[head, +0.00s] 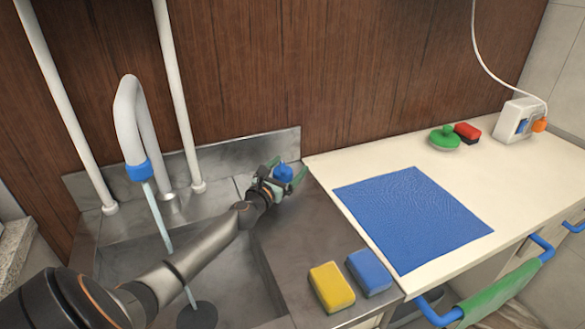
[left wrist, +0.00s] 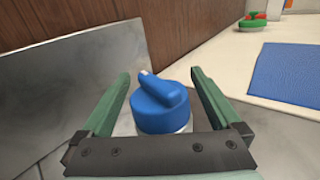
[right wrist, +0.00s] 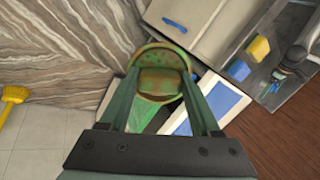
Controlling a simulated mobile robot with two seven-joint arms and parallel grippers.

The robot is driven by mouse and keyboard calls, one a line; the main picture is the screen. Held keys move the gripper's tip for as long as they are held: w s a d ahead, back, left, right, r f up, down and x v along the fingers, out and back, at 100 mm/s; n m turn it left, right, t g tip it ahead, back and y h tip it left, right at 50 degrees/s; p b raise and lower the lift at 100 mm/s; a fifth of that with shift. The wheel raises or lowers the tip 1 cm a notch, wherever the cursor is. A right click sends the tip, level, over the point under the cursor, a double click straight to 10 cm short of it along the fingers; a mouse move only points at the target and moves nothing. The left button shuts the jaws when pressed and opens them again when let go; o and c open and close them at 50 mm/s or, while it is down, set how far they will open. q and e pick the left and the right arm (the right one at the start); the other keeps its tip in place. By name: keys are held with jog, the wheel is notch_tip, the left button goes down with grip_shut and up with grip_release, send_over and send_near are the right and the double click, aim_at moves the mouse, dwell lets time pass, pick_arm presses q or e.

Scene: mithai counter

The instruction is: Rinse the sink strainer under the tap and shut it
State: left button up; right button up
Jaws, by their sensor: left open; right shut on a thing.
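The white tap (head: 130,110) with a blue collar runs a stream of water (head: 160,225) into the steel sink (head: 235,285). My left gripper (head: 283,176) is open at the blue tap knob (head: 284,171) on the steel top right of the sink. In the left wrist view the knob (left wrist: 162,105) sits between the two green fingers, with a gap on each side. My right gripper (right wrist: 160,92) is shut on a round, brownish-green stained disc, apparently the strainer (right wrist: 158,57). Neither that gripper nor the disc shows in the head view.
A dark round disc (head: 197,316) lies at the sink's bottom. A yellow sponge (head: 331,287) and a blue sponge (head: 369,272) lie at the steel top's front. A blue mat (head: 412,218) covers part of the counter. A green towel (head: 505,290) hangs on a blue rail in front.

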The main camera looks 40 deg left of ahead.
pick_arm(q)
jog(key=p+v, duration=0.1)
jog(key=v, duration=1.1)
jog(key=shift+s, duration=0.1)
